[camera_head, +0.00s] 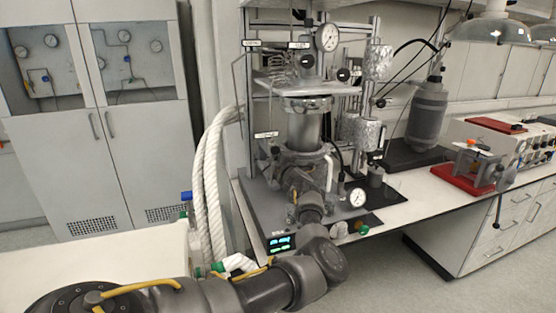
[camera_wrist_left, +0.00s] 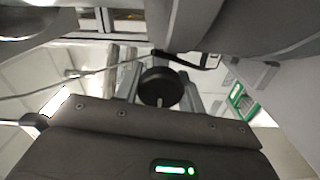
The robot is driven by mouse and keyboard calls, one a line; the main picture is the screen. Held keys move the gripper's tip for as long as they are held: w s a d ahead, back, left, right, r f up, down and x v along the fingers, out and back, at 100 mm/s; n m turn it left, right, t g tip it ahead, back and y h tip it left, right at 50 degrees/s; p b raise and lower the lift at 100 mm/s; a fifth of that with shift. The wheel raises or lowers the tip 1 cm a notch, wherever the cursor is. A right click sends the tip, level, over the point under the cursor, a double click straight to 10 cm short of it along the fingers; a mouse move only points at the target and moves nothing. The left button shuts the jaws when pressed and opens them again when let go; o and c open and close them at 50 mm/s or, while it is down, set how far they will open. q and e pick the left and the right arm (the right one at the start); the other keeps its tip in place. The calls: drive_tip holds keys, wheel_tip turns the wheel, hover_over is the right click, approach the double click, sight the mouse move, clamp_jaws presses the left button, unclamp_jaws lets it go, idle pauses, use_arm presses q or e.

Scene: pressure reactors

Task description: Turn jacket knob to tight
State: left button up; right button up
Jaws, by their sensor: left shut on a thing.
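The reactor has a steel vessel (camera_head: 306,128) on a grey base at the middle of the head view. My left arm reaches up from the bottom left, and my left gripper (camera_head: 292,160) is at the front of the lower vessel. In the left wrist view a black round knob (camera_wrist_left: 160,88) with a short pale mark stands just past the edge of my gripper's body. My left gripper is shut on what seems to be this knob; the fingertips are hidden. In the head view my gripper and wrist cover the knob. My right gripper is not in view.
A pressure gauge (camera_head: 357,197) and a lit green display (camera_head: 281,243) are close to my left wrist. Thick white hoses (camera_head: 208,185) hang left of the frame. A red-based device (camera_head: 470,170) stands farther right on the bench.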

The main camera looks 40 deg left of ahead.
use_arm(q)
drive_tip(key=shift+m, duration=0.8)
drive_tip(key=shift+m+b, duration=0.3)
drive_tip(key=shift+m, duration=0.3)
drive_tip(key=o, duration=1)
drive_tip(key=shift+c, duration=0.2)
